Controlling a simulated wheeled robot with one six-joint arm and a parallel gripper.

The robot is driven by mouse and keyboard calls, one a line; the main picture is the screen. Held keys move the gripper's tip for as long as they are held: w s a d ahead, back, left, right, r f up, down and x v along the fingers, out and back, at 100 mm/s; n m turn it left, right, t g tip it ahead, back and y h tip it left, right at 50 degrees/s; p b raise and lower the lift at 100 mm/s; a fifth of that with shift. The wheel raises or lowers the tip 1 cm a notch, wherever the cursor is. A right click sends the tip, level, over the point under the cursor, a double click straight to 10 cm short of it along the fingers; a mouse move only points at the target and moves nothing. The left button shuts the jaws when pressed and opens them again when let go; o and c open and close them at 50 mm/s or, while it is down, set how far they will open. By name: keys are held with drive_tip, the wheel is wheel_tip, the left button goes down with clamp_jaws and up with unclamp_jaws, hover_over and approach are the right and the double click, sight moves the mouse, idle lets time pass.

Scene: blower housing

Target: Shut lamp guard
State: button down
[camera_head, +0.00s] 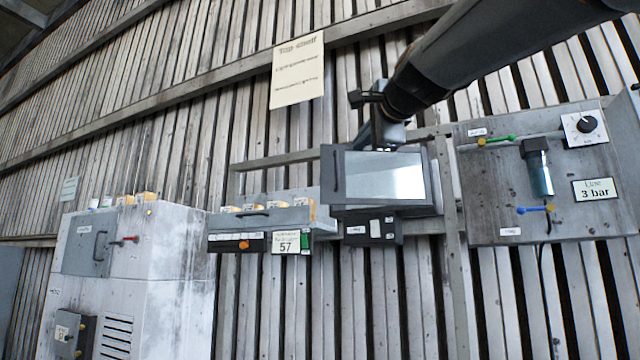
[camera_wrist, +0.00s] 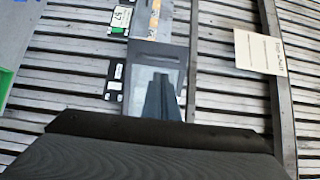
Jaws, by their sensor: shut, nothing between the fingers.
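A grey framed box with a pale, see-through pane (camera_head: 385,175), apparently the lamp guard, sits on the slatted wall in the middle of the head view. A dark handle (camera_head: 336,172) is on its left side. I cannot tell for sure how far the guard stands open. My gripper (camera_head: 388,143) is at the top edge of the box, its tips partly hidden there. In the wrist view the pane (camera_wrist: 138,88) lies behind my gripper (camera_wrist: 160,78), whose fingers are together and empty. I cannot tell whether they touch the guard.
A dark switch panel (camera_head: 371,231) is right below the box. A shelf unit with a "57" label (camera_head: 286,243) stands to its left. A gauge board (camera_head: 487,195) is close on the right. A white cabinet (camera_head: 140,290) stands at the lower left. A paper sign (camera_head: 297,72) hangs above.

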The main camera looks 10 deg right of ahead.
drive_tip(key=w+a+p, duration=0.1)
drive_tip(key=w+p, duration=0.4)
drive_tip(key=w, duration=0.9)
